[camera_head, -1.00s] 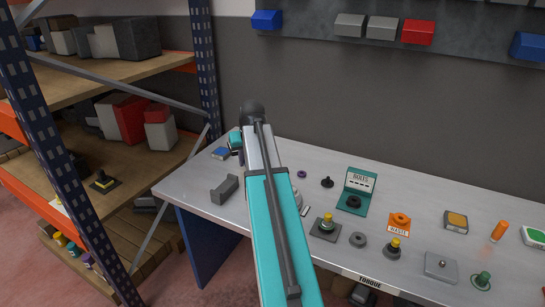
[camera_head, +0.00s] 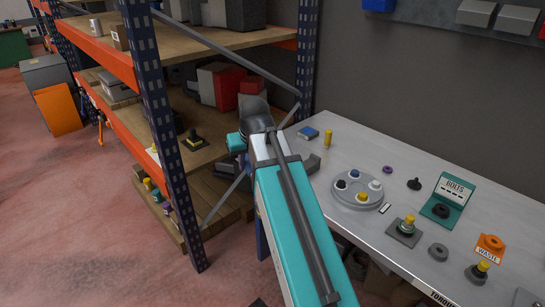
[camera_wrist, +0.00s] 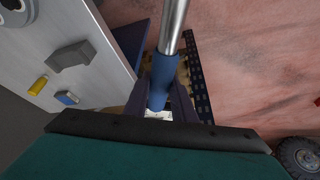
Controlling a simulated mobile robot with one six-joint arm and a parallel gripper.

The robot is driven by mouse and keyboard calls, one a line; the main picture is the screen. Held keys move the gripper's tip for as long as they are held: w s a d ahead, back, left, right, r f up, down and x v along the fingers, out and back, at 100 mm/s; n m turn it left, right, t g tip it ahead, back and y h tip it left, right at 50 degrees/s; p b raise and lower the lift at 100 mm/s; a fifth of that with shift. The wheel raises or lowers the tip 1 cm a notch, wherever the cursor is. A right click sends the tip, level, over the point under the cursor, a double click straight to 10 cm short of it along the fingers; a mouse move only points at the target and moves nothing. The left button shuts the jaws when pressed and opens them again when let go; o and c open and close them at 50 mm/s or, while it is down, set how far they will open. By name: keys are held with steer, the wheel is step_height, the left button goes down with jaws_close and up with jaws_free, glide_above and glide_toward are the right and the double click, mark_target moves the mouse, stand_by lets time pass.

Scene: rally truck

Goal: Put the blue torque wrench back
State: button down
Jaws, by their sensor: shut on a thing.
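The torque wrench (camera_wrist: 164,75) has a blue grip and a bright metal shaft. In the wrist view my gripper (camera_wrist: 160,108) is shut around the blue grip, and the shaft runs up out of the top of the picture. The wrench's far end is out of sight. In the head view my arm hides most of the gripper, and I cannot make out the wrench clearly there. The wrench is held beyond the table's left end, near the shelf rack. A dark label reading TORQUE (camera_head: 441,298) is partly visible on the table's front edge.
The table (camera_head: 330,212) carries a round grey tray (camera_head: 350,201), a grey block (camera_wrist: 72,56), a blue box (camera_head: 308,132), a yellow cylinder (camera_head: 328,138) and a teal BOLTS stand (camera_head: 449,196). A shelf rack (camera_head: 165,130) stands close left. Floor at left is open.

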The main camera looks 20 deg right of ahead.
steer(key=s+a+n+b, duration=0.1)
steer(key=s+a, duration=0.1)
steer(key=a, duration=0.7)
steer(key=shift+s+a+f+y, duration=0.15)
steer(key=shift+a+f+y, duration=0.1)
steer(key=shift+f+y, duration=0.1)
steer(key=shift+d, duration=0.1)
